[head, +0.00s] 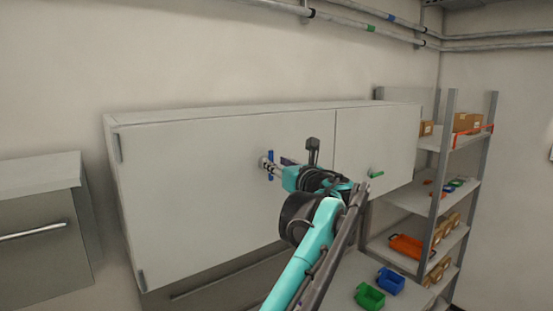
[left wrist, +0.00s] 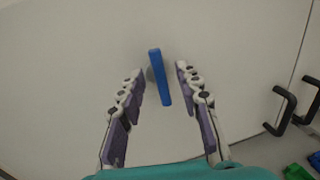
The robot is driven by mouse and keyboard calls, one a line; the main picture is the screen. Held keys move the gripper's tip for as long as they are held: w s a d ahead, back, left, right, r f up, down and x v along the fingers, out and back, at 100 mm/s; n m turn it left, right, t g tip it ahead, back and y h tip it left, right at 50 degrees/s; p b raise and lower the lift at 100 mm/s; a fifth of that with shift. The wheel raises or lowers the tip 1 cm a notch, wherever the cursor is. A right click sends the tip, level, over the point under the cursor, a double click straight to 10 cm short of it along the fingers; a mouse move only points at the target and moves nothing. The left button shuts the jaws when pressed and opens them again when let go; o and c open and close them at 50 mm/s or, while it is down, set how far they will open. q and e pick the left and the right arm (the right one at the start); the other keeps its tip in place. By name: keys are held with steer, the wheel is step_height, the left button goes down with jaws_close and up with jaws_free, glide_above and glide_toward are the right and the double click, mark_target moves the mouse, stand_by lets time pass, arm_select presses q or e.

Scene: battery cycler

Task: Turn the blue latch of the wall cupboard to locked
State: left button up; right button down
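The wall cupboard (head: 210,185) has two pale doors. The blue latch (head: 270,154) is on the large left door; my fingers partly cover it in the head view. In the left wrist view the blue latch (left wrist: 160,77) is a bar standing nearly upright, its top leaning slightly left. My left gripper (head: 265,164) is at the latch. In the left wrist view its fingers (left wrist: 160,72) are open, one on each side of the bar, with a gap on both sides. Whether the fingertips reach the door is unclear. My right gripper is not in view.
A green latch (head: 376,174) is on the smaller right door. Black handles (left wrist: 285,110) show at the right in the left wrist view. A shelf rack (head: 447,150) stands at the right. Green (head: 369,296) and blue (head: 390,281) bins sit below the cupboard.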

arm_select(q)
steer(key=shift+x, duration=0.85)
steer(key=shift+a, duration=0.15)
jaws_close()
